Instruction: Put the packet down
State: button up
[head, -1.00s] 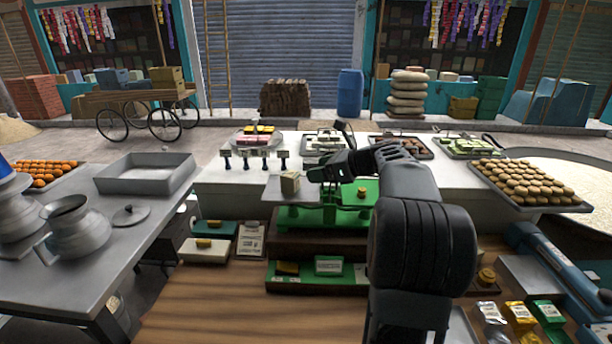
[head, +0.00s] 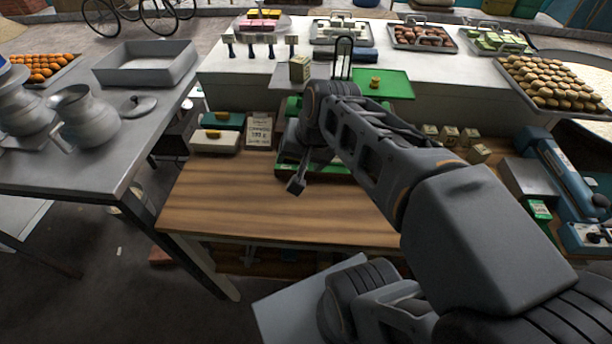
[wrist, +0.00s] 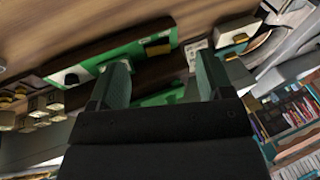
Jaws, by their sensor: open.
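The packet (head: 300,68) is a small beige box standing upright on the grey left pan (head: 268,76) of the green balance scale (head: 290,108). The green right pan (head: 398,86) holds a small brass weight (head: 375,82). My gripper (head: 296,187) hangs in front of the scale, apart from the packet. In the wrist view, my gripper (wrist: 160,82) has its fingers wide apart with nothing held between them. My arm hides much of the scale's body in the head view. I cannot make out the packet in the wrist view.
A white box (head: 215,140) and a price card (head: 259,131) stand left of the scale. Several small beige boxes (head: 450,135) stand at right. The wooden tabletop (head: 240,196) in front is clear. A metal table with jugs (head: 82,115) is at left.

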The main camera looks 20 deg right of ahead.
jog(key=s+n, duration=0.1)
jog(key=n, duration=0.1)
jog(key=s+f+n+h, duration=0.1)
jog(key=s+f+n, duration=0.1)
jog(key=n, duration=0.1)
jog(key=shift+s+a+f+n+t+h, duration=0.2)
jog(key=shift+s+f+n+t+h, duration=0.05)
jog(key=shift+s+n+t+h, duration=0.05)
jog(key=shift+c, duration=0.5)
dwell(3.2)
